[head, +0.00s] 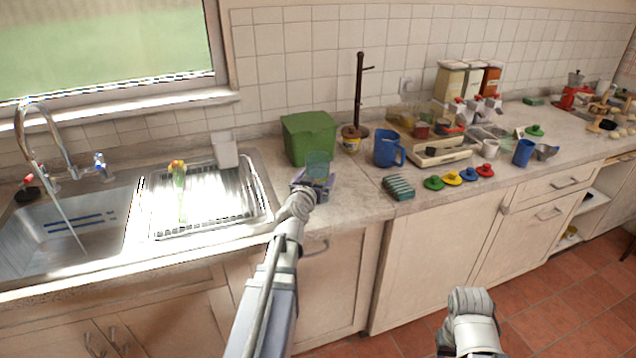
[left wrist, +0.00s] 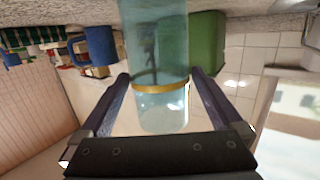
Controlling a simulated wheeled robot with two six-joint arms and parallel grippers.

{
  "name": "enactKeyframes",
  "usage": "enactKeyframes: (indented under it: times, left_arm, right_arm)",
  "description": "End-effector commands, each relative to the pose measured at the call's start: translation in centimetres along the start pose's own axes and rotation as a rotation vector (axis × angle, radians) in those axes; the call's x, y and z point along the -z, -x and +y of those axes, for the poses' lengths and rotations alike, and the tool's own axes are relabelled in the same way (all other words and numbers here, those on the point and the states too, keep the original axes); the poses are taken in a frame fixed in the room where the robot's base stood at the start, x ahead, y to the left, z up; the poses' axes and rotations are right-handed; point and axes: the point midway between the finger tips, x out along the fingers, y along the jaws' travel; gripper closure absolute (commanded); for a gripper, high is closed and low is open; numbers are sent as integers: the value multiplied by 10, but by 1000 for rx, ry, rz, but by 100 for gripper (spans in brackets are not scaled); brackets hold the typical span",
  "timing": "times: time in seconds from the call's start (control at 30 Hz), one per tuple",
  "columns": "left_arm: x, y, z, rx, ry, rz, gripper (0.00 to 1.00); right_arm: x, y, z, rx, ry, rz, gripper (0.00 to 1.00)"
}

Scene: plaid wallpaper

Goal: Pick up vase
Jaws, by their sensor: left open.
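The vase (head: 318,161) is a see-through light-blue glass cylinder on the counter, in front of the green bin. In the left wrist view the vase (left wrist: 155,50) has a gold band, and the picture is upside down. My left gripper (head: 313,184) is at the vase's near side. In the left wrist view its two dark fingers (left wrist: 160,74) are open, one on each side of the vase, with visible gaps. Part of the vase is hidden by the gripper in the head view. My right arm shows at the lower right, but its gripper does not show.
A green bin (head: 309,137) stands close behind the vase. A dish rack (head: 210,200) and sink lie left. The counter strip just right of the vase is clear.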

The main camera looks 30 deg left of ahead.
Motion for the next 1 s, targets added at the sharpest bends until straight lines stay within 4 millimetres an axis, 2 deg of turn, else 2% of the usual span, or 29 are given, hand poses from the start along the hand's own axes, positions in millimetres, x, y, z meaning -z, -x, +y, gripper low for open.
enactKeyframes:
  times: [0.17, 0.43, 0.7, 1.0]
  left_arm:
    - [0, -9, 0, 0, -1, 0, 0]
    - [0, -48, 0, -1, -1, 0, 0]
    - [0, -51, 1, -1, 0, 0, 0]
    - [0, -51, 1, -1, 0, -1, 33]
  right_arm:
    - [0, -2, 0, 0, 0, 0, 50]
    - [0, -8, -1, 0, 0, 0, 50]
    - [0, -7, -1, 0, 0, 0, 50]
    - [0, -7, -1, 0, 0, 0, 50]
